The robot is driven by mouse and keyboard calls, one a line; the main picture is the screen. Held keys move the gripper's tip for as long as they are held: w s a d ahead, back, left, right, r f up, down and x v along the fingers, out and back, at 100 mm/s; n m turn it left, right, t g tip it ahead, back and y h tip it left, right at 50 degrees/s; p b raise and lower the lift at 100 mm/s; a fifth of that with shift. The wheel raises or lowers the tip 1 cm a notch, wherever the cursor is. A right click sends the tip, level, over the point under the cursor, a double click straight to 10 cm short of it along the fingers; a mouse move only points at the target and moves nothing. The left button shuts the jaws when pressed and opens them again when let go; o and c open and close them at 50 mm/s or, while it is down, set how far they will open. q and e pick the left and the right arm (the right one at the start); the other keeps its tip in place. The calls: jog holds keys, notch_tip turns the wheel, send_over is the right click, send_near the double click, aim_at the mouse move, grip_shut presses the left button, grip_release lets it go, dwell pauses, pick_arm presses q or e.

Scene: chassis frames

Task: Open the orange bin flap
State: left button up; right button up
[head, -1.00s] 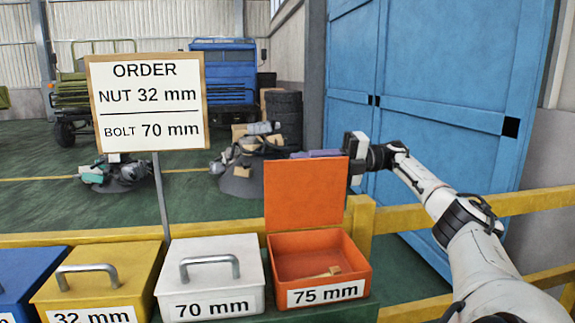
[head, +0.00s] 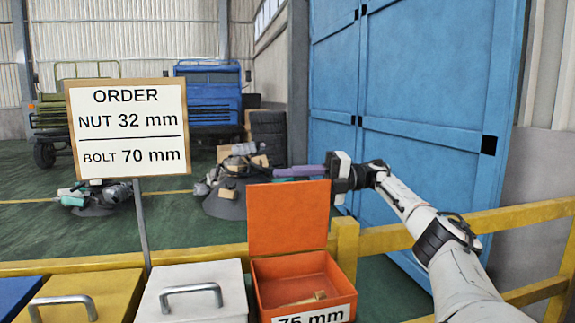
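The orange bin (head: 290,270) stands at the front centre, labelled 75 mm. Its flap (head: 288,218) stands upright at the bin's back edge, so the bin is open. A small tan piece (head: 308,300) lies inside. My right gripper (head: 336,178) is just beyond the flap's upper right edge, seen from behind the wrist. Its fingertips are hard to make out, so I cannot tell whether it is open or touches the flap. A purple bar (head: 299,171) shows to its left above the flap; I cannot tell whether it is held. My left gripper is out of view.
Left of the orange bin are shut white (head: 193,295), yellow (head: 98,290) and blue (head: 18,291) bins, the white and yellow with visible handles. An order sign (head: 128,128) stands behind them. A yellow rail (head: 400,238) runs behind the bins. A blue cabinet (head: 420,110) stands at the back right.

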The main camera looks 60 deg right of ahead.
notch_tip(320, 180, up, 8)
jog(key=p, duration=0.3)
jog(key=shift+s+r, duration=0.15)
jog(key=shift+r+p, duration=0.35)
jog(key=shift+p, duration=0.15)
jog(key=shift+d+r, duration=0.1)
